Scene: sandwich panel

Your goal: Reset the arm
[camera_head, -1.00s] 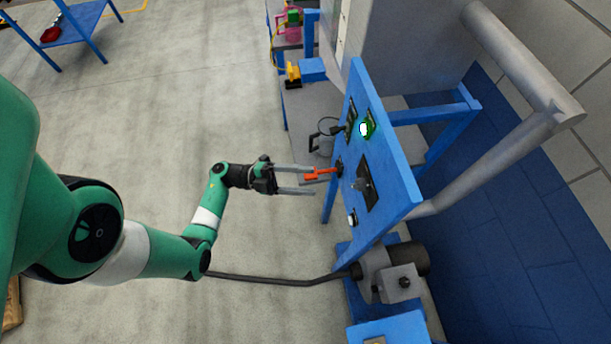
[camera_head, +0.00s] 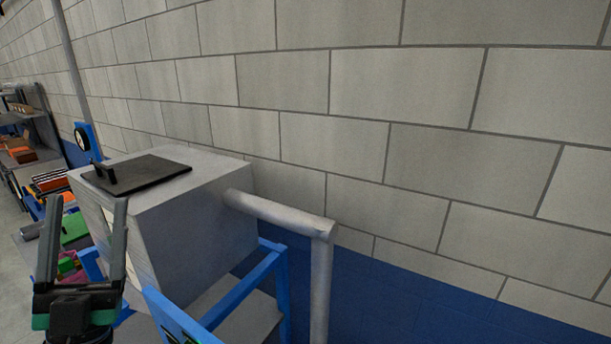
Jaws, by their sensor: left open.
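My left gripper (camera_head: 82,245) shows at the lower left of the head view, pointing up with its two long grey fingers spread apart. Nothing is between the fingers. It stands in front of the left side of a large grey box (camera_head: 195,235). I cannot tell whether it touches the box. A small part of the blue panel (camera_head: 168,318) shows at the bottom edge; most of it is out of view. My right gripper is not in view.
A dark flat plate with a handle (camera_head: 137,173) lies on the grey box. A grey pipe (camera_head: 285,214) runs from the box and bends down. A blue frame (camera_head: 245,290) stands below. A block wall (camera_head: 450,150) fills the right. Shelves with goods (camera_head: 30,135) stand at far left.

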